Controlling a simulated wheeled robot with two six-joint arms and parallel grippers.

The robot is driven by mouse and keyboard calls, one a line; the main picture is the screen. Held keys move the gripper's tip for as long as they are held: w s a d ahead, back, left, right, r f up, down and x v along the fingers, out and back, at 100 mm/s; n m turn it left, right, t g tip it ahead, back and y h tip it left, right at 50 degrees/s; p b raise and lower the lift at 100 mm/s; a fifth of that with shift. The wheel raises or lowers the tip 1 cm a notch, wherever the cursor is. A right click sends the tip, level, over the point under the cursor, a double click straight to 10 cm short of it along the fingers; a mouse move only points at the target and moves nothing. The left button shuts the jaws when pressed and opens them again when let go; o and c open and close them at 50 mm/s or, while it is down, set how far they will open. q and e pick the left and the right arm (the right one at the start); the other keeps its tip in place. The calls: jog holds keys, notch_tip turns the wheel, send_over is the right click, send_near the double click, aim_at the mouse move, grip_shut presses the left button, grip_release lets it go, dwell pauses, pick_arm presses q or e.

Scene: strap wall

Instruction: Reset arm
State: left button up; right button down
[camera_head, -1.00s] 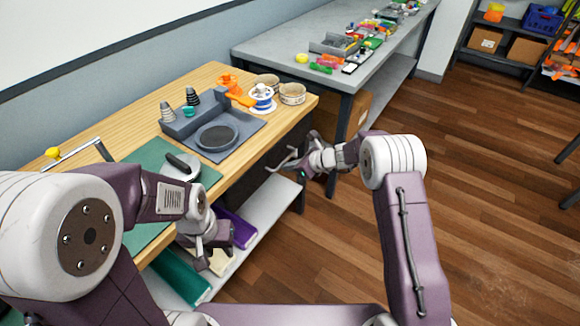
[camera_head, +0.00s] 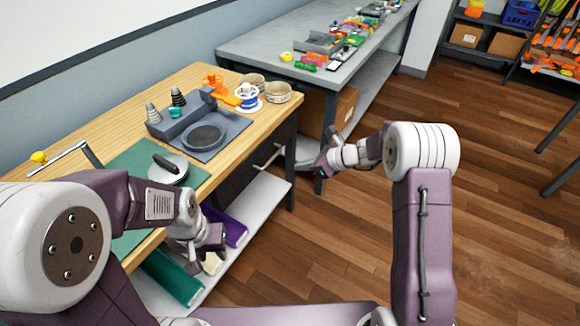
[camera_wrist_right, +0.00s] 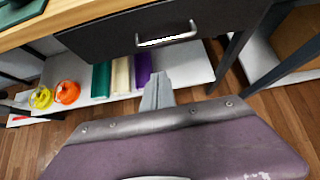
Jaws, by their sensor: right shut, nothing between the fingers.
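My right gripper (camera_head: 326,160) is in the air to the right of the wooden workbench, apart from the dark drawer (camera_head: 235,175) and its metal handle (camera_head: 268,157). In the right wrist view its fingers (camera_wrist_right: 157,88) are together and empty, pointing toward the drawer front, with the handle (camera_wrist_right: 166,38) beyond them. The drawer looks shut. My left gripper (camera_head: 208,250) hangs low beside the bench's front edge, in front of the lower shelf; its fingertips are too unclear to tell open from shut.
The bench (camera_head: 120,112) holds a grey tray station (camera_head: 222,128), a green mat (camera_head: 128,160) and spools. A grey table (camera_head: 250,47) stands behind. Wooden floor (camera_head: 500,190) at right is clear.

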jog(key=shift+v, duration=1.05)
